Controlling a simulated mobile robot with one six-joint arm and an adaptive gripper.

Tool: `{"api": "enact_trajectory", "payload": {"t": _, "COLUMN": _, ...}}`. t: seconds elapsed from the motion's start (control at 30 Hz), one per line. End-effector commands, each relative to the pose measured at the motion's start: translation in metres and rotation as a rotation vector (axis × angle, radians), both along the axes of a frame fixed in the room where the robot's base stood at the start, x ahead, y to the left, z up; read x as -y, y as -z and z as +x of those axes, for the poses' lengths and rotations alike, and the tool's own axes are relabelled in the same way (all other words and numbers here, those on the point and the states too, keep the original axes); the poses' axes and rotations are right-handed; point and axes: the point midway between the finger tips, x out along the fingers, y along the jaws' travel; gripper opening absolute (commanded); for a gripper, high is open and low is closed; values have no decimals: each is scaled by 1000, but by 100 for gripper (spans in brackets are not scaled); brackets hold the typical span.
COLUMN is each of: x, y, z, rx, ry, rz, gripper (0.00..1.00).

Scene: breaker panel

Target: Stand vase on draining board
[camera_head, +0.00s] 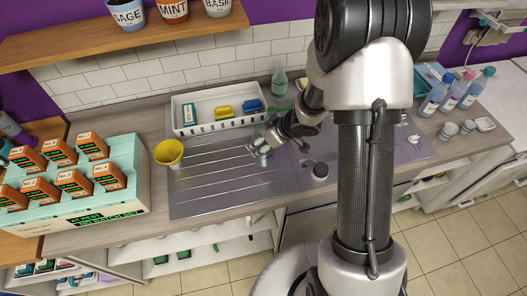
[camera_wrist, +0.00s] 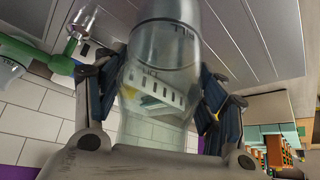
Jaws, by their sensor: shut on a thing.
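A clear glass vase (camera_wrist: 165,45) fills the middle of the wrist view, and the white rack shows through it. My gripper (camera_wrist: 160,100) is shut on its sides, one dark-padded finger at each side. In the head view my gripper (camera_head: 268,138) is over the right part of the ribbed grey draining board (camera_head: 205,200), with the vase (camera_head: 262,154) faintly visible at its fingers. The vase looks roughly upright, close to the board. I cannot tell whether its base touches. The board's ribs also show in the wrist view (camera_wrist: 255,35).
A yellow cup (camera_head: 169,153) stands at the board's left back. A white rack (camera_head: 215,125) with several items is behind it. The board's front left is clear.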

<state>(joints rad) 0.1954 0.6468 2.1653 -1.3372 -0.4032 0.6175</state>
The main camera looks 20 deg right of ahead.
Motion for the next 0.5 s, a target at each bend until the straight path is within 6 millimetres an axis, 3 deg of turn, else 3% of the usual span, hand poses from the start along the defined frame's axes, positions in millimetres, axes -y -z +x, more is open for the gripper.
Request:
{"api": "enact_trajectory", "payload": {"t": 0.3, "x": 0, "y": 42, "z": 0, "rx": 0, "ry": 0, "rz": 2, "gripper": 14}}
{"api": "enact_trajectory", "payload": {"t": 0.5, "x": 0, "y": 40, "z": 1, "rx": 2, "ry": -1, "rz": 1, "gripper": 14}}
